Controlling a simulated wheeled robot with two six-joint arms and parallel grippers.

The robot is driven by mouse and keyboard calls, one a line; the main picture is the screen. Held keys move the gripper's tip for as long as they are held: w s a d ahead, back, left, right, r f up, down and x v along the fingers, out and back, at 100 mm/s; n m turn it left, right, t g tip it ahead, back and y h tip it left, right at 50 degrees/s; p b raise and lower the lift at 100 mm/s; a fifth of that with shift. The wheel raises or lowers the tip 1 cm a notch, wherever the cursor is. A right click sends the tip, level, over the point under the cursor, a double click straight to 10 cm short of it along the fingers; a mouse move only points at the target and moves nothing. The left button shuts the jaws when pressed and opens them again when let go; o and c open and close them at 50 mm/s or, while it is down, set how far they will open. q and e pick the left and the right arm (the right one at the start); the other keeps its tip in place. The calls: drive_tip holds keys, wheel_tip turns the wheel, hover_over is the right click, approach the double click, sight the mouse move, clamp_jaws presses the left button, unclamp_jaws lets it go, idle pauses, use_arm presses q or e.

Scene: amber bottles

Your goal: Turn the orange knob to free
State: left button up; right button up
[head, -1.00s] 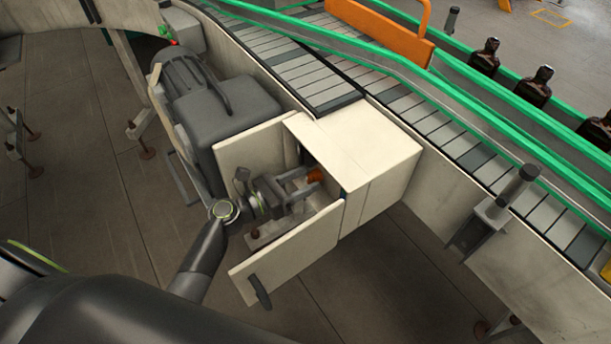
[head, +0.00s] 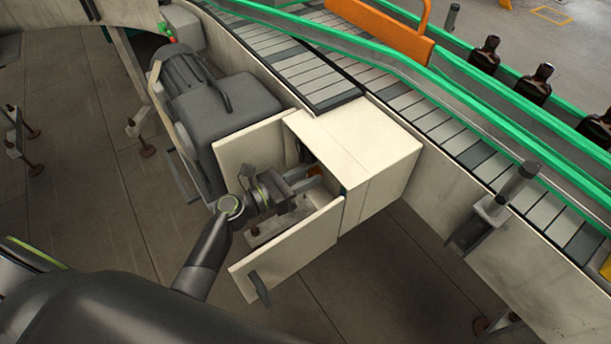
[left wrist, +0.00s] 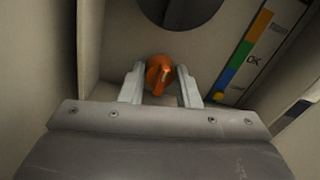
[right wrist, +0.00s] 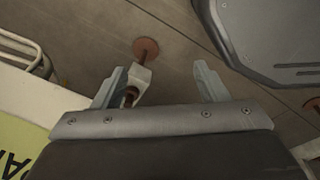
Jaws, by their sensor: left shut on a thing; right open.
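The orange knob (left wrist: 159,72) sits inside the open pale cabinet (head: 385,150), between the two fingers of my left gripper (left wrist: 159,78) in the left wrist view. The gripper is shut on it. The knob has a raised ridge running roughly up and down in that view. In the head view, my left gripper (head: 310,178) reaches into the cabinet between its open doors, and only a bit of the knob (head: 316,170) shows. My right gripper (right wrist: 160,85) is open and empty above the floor in the right wrist view.
A panel with orange, green and blue bands (left wrist: 243,60) lies right of the knob. An open door with a dark handle (head: 287,250) flanks my left arm. A grey motor (head: 225,105) stands to the left. The conveyor (head: 440,125) runs behind, with several amber bottles (head: 534,85).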

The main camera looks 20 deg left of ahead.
use_arm(q)
drive_tip(key=shift+m, duration=0.3)
drive_tip(key=m+b, duration=0.1)
drive_tip(key=m, duration=0.2)
drive_tip(key=m+b, duration=0.2)
drive_tip(key=m, duration=0.3)
drive_tip(key=shift+d+b, duration=0.1)
drive_tip(key=shift+b, duration=0.25)
drive_tip(key=m+b, duration=0.2)
drive_tip(key=m, duration=0.3)
drive_tip(key=shift+s+d+f+y+b, duration=0.1)
drive_tip(key=shift+s+y+b, duration=0.05)
drive_tip(key=shift+y+b, duration=0.25)
drive_tip(key=shift+m+b, duration=0.75)
drive_tip(key=shift+m, duration=0.95)
drive_tip(key=o, duration=1)
drive_tip(key=shift+c, duration=0.2)
drive_tip(key=shift+s+f, duration=0.1)
